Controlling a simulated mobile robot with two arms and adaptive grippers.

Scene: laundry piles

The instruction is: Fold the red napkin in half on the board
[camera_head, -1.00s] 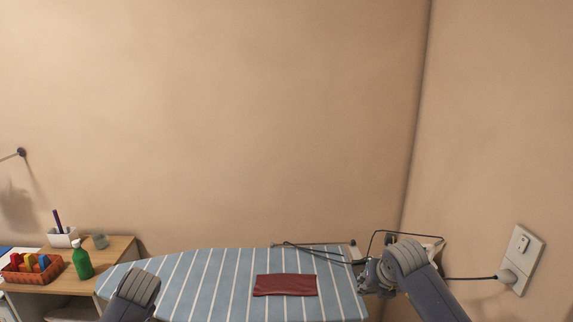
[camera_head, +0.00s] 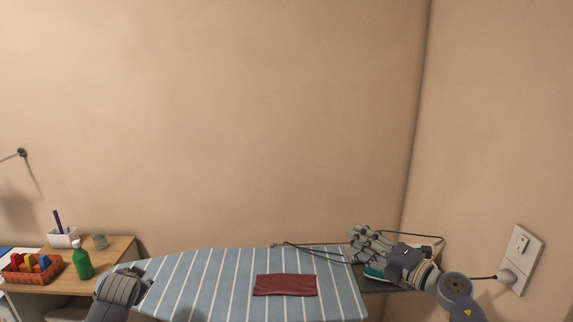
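The red napkin (camera_head: 285,285) lies flat as a wide, neat rectangle on the blue-and-white striped ironing board (camera_head: 220,280), towards its right part. I cannot tell its layers from here. My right gripper (camera_head: 362,243) is raised over the right end of the board, up and to the right of the napkin and apart from it. Its fingers overlap in the view, so its opening is unclear. My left arm's end (camera_head: 145,284) is low at the board's left end, well away from the napkin; its fingers are mostly hidden.
A teal and white object, perhaps an iron (camera_head: 374,272), sits on the rest below my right gripper. A wire frame and cord run behind it to a wall socket (camera_head: 521,260). A wooden cabinet (camera_head: 118,248) at left bears a green bottle (camera_head: 82,263) and a basket (camera_head: 30,273).

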